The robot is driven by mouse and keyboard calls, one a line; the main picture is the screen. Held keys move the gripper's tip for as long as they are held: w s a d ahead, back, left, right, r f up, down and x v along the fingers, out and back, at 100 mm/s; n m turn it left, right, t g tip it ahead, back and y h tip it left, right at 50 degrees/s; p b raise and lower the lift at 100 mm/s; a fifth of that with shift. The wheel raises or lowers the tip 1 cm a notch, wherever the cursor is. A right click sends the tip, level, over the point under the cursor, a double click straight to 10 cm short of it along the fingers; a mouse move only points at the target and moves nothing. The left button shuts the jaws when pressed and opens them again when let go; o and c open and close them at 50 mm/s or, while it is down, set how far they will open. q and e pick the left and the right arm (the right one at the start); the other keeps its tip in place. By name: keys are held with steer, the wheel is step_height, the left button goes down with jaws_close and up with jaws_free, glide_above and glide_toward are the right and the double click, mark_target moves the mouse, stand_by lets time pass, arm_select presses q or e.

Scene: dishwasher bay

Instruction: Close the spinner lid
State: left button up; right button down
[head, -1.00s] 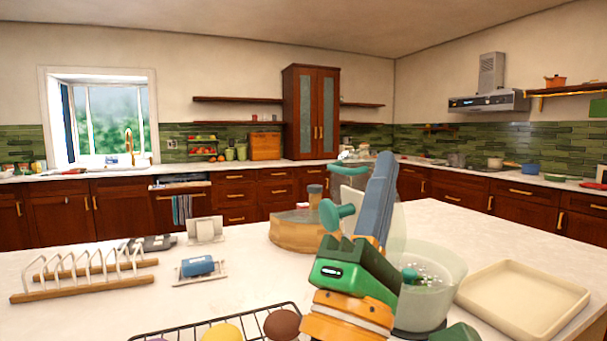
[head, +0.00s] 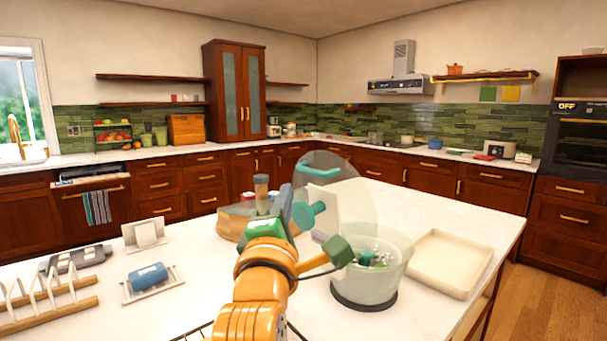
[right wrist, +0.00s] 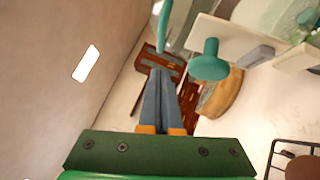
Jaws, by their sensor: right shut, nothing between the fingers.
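The spinner bowl (head: 345,287) is pale and translucent on a dark base, with green bits inside. Its clear lid (head: 343,180) stands raised, tilted up behind the bowl. A teal knob (head: 308,213) faces left on the lid, and a teal handle (head: 322,173) shows near its top. My left gripper is not in view.
A cream tray (head: 450,262) lies right of the bowl. A wooden block (head: 237,222) stands behind my gripper. A blue roll on a holder (head: 150,277) and a white rack (head: 40,290) are at left. The counter's right edge is beyond the tray.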

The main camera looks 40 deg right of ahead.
mark_target(308, 173)
steer(key=d, duration=0.1)
steer(key=d+r+p, duration=0.1)
steer(key=d, duration=0.1)
steer(key=shift+w+d+r, duration=0.25)
steer(key=shift+w+d, duration=0.05)
steer(key=shift+d, duration=0.35)
steer(key=shift+a, duration=0.1)
steer(key=shift+r, duration=0.1)
